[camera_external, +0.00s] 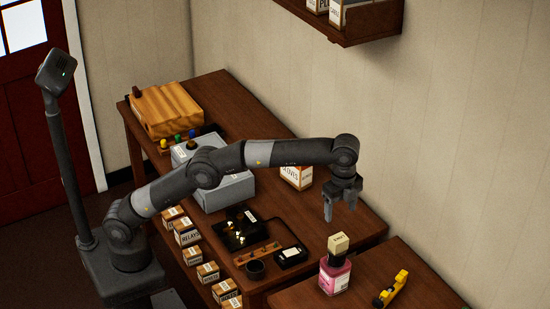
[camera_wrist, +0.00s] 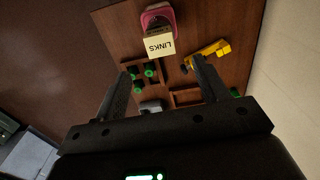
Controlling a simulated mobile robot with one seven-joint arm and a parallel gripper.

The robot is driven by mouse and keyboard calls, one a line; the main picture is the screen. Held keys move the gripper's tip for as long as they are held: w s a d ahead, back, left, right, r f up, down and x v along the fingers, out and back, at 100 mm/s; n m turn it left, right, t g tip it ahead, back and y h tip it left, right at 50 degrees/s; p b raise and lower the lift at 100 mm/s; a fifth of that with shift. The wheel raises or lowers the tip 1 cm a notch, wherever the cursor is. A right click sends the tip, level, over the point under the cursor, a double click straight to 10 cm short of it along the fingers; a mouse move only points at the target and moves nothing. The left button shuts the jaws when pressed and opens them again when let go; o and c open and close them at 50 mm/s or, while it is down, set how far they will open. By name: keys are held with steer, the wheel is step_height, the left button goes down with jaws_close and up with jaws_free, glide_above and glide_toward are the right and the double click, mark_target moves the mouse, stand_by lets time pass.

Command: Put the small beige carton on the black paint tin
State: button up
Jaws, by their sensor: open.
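A small beige carton (camera_external: 338,243) sits on top of a pink jar (camera_external: 336,276) with a dark upper part, at the front right. In the wrist view the carton (camera_wrist: 159,45), marked "LINKS", lies ahead of my fingertips, with the pink jar (camera_wrist: 160,14) beyond it. My gripper (camera_external: 341,211) is open and empty, above the carton and apart from it. It also shows in the wrist view (camera_wrist: 160,66).
A yellow tool (camera_external: 391,289) lies right of the jar. A black tray (camera_external: 242,230) and a dark device (camera_external: 290,257) lie near the round container. A grey box (camera_external: 212,175) and a larger carton (camera_external: 296,176) stand behind. A wall shelf (camera_external: 345,24) hangs above.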

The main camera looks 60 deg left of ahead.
steer(key=a+r+n+t, duration=0.1)
steer(key=a+r+n, duration=0.45)
steer(key=a, duration=0.95)
steer(key=s+a+r+n+t, duration=0.1)
steer(key=s+a+n, duration=0.1)
steer(key=s+a, duration=0.5)
steer(key=s+a+n+t, duration=0.1)
steer(key=s+a+n, duration=0.2)
steer(key=a, duration=0.8)
steer(key=s+a+f+n+t, duration=0.1)
steer(key=s+a+f+n, duration=0.2)
steer(key=s+a+f, duration=0.3)
steer(key=s+a+f+n+t, duration=0.1)
steer(key=s+a+f+n, duration=0.3)
steer(key=s, duration=0.9)
steer(key=a+f, duration=0.3)
steer(key=shift+a+f+t, duration=0.2)
steer(key=shift+f+t, duration=0.1)
steer(key=shift+f, duration=0.05)
